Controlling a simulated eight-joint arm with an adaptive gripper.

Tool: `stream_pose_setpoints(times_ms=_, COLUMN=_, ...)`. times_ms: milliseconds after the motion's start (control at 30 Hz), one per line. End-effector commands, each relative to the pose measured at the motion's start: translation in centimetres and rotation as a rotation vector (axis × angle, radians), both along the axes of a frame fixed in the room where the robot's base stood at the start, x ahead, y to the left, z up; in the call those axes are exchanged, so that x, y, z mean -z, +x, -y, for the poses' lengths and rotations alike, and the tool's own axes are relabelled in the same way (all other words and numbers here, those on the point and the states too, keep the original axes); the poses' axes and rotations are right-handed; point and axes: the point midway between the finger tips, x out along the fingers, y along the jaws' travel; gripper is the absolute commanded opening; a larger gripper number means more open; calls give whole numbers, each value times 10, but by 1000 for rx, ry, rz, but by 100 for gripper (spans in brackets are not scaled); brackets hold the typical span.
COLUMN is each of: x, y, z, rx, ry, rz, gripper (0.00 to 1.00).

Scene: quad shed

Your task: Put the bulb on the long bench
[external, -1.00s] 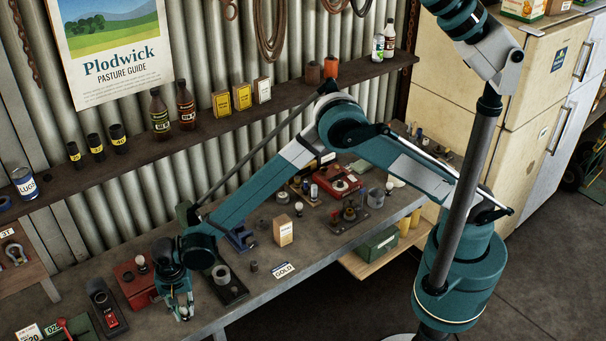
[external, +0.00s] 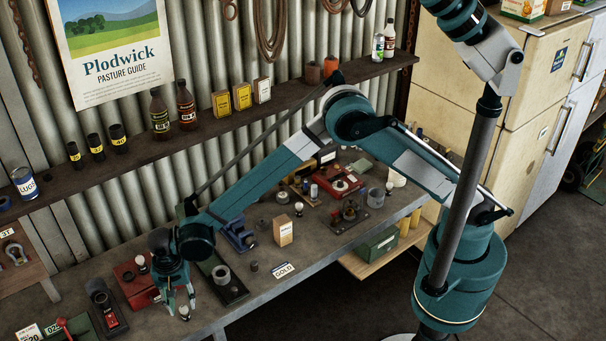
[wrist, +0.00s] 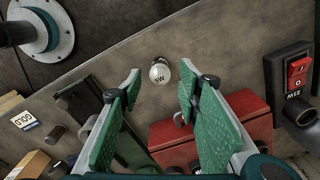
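The bulb, a white one marked 5W, (wrist: 160,72) rests on the long bench (wrist: 215,50) near its front edge. It also shows in the external view (external: 184,313), just below my fingertips. My gripper (wrist: 160,88) is open, with its green-padded fingers spread apart. In the wrist view the bulb appears between and slightly beyond the fingertips, with a visible gap on both sides. My gripper also shows above the bulb in the external view (external: 180,301).
A red box (external: 138,286) with another bulb (external: 142,263) stands behind my gripper. A switch box (wrist: 291,78) is to the right in the wrist view. Bare bench surrounds the bulb.

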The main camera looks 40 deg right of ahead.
Motion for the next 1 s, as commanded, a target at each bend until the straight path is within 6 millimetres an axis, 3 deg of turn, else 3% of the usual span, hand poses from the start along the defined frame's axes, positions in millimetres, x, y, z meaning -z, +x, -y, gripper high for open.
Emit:
stream_pose_setpoints(times_ms=500, x=-72, y=0, z=1, rx=0, ry=0, rz=0, gripper=34)
stream_pose_setpoints(times_ms=1000, x=-85, y=0, z=0, rx=0, ry=0, rz=0, gripper=34)
